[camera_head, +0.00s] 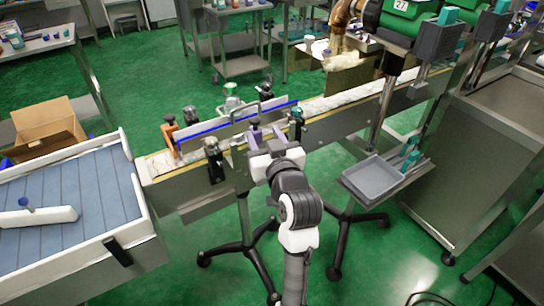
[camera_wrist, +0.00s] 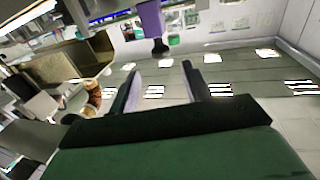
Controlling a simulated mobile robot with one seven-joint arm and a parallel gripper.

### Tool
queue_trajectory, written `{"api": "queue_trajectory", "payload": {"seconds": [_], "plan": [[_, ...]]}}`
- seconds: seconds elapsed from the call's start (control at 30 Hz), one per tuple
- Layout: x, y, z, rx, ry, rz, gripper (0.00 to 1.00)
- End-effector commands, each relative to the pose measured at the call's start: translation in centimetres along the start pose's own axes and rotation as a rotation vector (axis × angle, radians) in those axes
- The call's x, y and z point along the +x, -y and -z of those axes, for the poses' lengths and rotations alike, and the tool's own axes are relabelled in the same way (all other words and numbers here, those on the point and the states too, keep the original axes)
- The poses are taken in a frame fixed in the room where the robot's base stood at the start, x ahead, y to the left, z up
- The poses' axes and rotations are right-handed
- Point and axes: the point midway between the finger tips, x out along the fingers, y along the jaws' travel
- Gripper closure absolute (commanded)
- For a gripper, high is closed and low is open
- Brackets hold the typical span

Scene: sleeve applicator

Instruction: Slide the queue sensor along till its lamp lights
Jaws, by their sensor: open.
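My gripper (camera_head: 267,133) is open over the near side of the conveyor, by the blue-edged guide rail (camera_head: 240,125). In the wrist view its two fingers (camera_wrist: 162,75) stand apart with nothing between them. A purple block with a dark knob (camera_wrist: 150,20) shows beyond the fingertips, apart from them. Dark fittings stand along the conveyor: one left of my gripper (camera_head: 213,158) and one with green right of it (camera_head: 297,122). I cannot tell for sure which part is the queue sensor. No lit lamp can be made out.
The conveyor (camera_head: 330,103) runs from lower left to upper right. A blue-grey slatted table (camera_head: 85,190) adjoins its left end. A grey tray (camera_head: 373,178) stands right of my arm. An orange-based clamp (camera_head: 170,133) and tripod feet (camera_head: 245,250) are nearby.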

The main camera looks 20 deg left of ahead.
Motion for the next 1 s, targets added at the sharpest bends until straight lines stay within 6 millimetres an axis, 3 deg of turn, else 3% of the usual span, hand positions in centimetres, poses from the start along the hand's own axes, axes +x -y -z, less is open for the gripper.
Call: {"api": "queue_trajectory", "payload": {"seconds": [0.13,0.7,1.0], "plan": [[-3.5,0.0,0.1,0.001,0.002,0.000,0.52],[-5.6,0.0,0.2,0.001,0.003,0.002,0.52],[-5.8,0.0,0.0,-0.001,0.000,0.000,0.52]]}}
